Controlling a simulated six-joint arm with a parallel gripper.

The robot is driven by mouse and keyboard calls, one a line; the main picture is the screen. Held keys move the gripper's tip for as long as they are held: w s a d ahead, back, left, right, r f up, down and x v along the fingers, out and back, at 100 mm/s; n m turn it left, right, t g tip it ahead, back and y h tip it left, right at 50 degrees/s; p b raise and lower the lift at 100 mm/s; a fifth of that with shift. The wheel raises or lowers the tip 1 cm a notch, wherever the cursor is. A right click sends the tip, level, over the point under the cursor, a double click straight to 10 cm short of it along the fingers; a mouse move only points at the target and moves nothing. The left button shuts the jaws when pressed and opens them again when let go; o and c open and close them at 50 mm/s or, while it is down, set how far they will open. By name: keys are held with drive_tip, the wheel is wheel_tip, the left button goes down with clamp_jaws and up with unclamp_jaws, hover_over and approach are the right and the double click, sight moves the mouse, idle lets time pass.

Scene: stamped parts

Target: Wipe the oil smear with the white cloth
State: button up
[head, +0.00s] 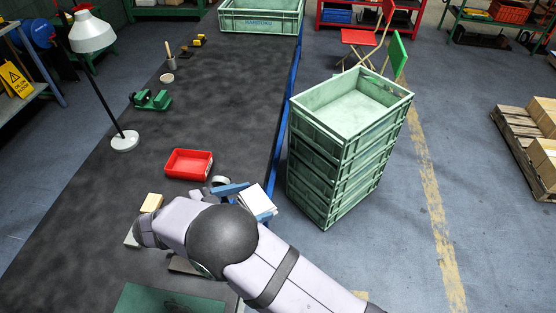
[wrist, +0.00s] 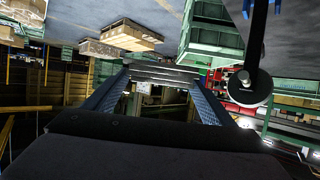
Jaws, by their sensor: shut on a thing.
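My gripper (head: 247,201) is at the right edge of the dark bench, beyond my arm's wrist in the head view. Its blue fingers are shut on a white, flat, folded thing that looks like the white cloth (head: 257,200). In the wrist view the fingers (wrist: 160,90) close on the cloth's layered edge (wrist: 162,74), which looks grey in shade. The cloth is held up, clear of any surface in the wrist view. I cannot make out the oil smear for certain. A dark patch shows on a green surface (head: 140,299) at the bottom of the head view, partly cut off.
A red tray (head: 188,164) and a pale roll (head: 220,181) are near my gripper. A lamp (head: 124,141) and green part (head: 151,100) stand farther back. Stacked green crates (head: 335,184) stand right of the bench.

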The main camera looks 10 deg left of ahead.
drive_tip(key=s+a+f+n+t+y+b, duration=0.1)
drive_tip(key=s+a+f+n+y+b, duration=0.2)
drive_tip(key=s+a, duration=0.4)
drive_tip(key=s+a+f+n+t+y+b, duration=0.2)
drive_tip(key=s+a+b, duration=0.3)
drive_tip(key=s, duration=0.5)
drive_tip(key=s+a+f+n+t+y+b, duration=0.1)
drive_tip(key=s+a+f+n+y+b, duration=0.2)
drive_tip(key=s+a, duration=0.6)
drive_tip(key=shift+a+f+n+y+b, duration=0.2)
drive_tip(key=shift+f+n+y+b, duration=0.25)
drive_tip(key=shift+y+b, duration=0.45)
wheel_tip(320, 180, down, 6)
drive_tip(key=b, duration=0.6)
drive_tip(key=shift+r, duration=0.1)
drive_tip(key=shift+d, duration=0.1)
drive_tip(key=shift+d+p, duration=0.85)
drive_tip(key=shift+d, duration=0.85)
